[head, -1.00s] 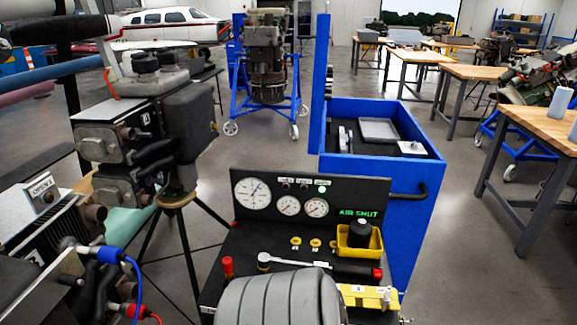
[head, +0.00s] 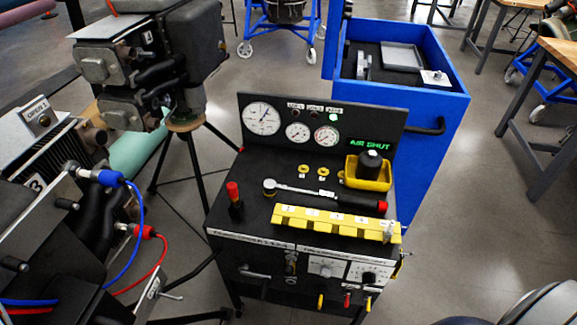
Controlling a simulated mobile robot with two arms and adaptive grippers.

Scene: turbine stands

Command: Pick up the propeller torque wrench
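The torque wrench (head: 312,192) lies on the black top of the test cart (head: 250,216). Its silver ratchet head is at the left and its black handle with a red end is at the right. It lies behind a yellow rack (head: 335,222) with numbered slots and in front of a yellow bin (head: 368,180) holding a black part. The whole wrench is visible, with nothing gripping it. Neither of my grippers is in view. A dark grey rounded shape at the bottom right corner may be part of my own arm.
A red-topped black tool (head: 233,200) stands left of the wrench. The gauge panel (head: 320,125) rises behind it. An engine with blue and red cables (head: 130,230) crowds the left. A blue cabinet (head: 435,135) stands behind.

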